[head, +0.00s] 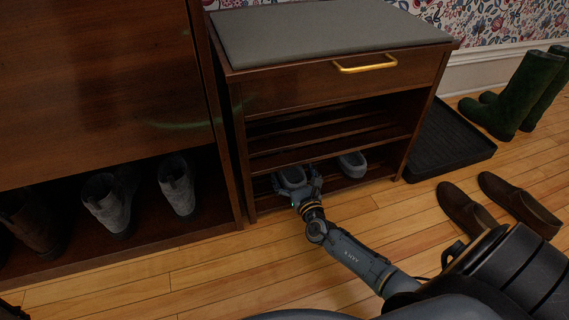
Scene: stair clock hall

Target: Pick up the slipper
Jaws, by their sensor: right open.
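A grey slipper (291,176) sits on the lowest shelf of the dark wooden shoe bench (340,86). A second grey slipper (352,163) sits to its right on the same shelf. My right gripper (299,181) reaches into the low opening of the bench and is open at the near end of the left grey slipper. Its fingers partly cover that slipper, and I cannot tell whether they touch it. My left gripper is not in view.
The shelf above sits close over the slippers. A tall cabinet (100,80) with grey shoes (107,203) in its bottom stands left. A black tray (450,138), green boots (528,88) and brown slip-on shoes (468,210) are right.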

